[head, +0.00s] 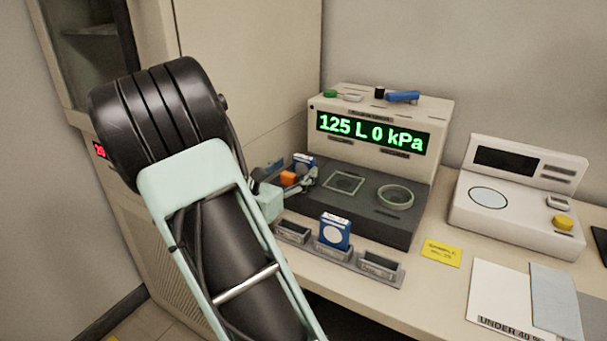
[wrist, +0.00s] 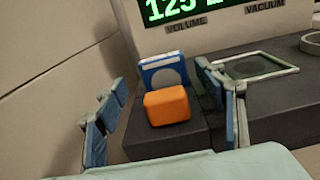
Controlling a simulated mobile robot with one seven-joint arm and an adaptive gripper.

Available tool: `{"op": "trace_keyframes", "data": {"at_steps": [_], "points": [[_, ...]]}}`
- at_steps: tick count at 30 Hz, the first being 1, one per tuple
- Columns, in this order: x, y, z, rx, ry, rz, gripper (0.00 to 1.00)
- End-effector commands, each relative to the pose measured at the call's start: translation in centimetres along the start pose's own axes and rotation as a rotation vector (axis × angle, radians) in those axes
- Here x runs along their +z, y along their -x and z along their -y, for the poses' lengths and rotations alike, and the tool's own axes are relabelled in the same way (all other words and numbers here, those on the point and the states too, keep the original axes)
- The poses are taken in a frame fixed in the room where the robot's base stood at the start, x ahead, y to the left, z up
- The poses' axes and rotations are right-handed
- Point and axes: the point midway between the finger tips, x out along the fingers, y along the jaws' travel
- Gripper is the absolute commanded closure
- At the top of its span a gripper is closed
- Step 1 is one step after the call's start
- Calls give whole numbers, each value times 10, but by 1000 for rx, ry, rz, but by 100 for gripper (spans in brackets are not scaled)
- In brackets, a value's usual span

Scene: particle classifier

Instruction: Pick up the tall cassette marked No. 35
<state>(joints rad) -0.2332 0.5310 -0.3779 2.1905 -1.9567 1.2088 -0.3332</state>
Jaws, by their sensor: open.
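Two blue cassettes with white round faces are in view; no number is readable on either. One (head: 335,232) stands upright in the middle slot of the small rack (head: 352,262). The other (head: 303,160) stands at the left end of the dark machine deck, behind an orange block (head: 288,178). In the wrist view this cassette (wrist: 165,73) stands upright, its lower part hidden by the orange block (wrist: 167,106). My gripper (wrist: 165,125) is open and empty, its fingers left and right of the block in the picture. In the head view my gripper (head: 297,183) is partly hidden by my arm.
The machine (head: 382,107) reads "125 L 0 kPa"; its deck carries a square frame (head: 343,183) and a ring (head: 396,195). A white device (head: 520,200) stands right. A yellow note (head: 441,252) and papers (head: 500,295) lie on the bench. A cabinet wall rises left.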

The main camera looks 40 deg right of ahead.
Motion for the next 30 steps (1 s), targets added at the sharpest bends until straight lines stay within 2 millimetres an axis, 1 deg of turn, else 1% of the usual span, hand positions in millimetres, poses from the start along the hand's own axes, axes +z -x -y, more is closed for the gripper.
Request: {"op": "trace_keyframes", "data": {"at_steps": [3,7,10,15,17,28,30], "points": [[-5,-18,5,-5,-1,1,36],[-5,-37,6,-4,-2,1,36],[-4,-44,5,-2,-1,1,36],[-3,-44,5,-1,0,0,36],[-3,-44,5,-1,0,0,42],[-3,-43,5,-2,0,0,82],[-3,-43,5,-2,-1,1,83]]}}
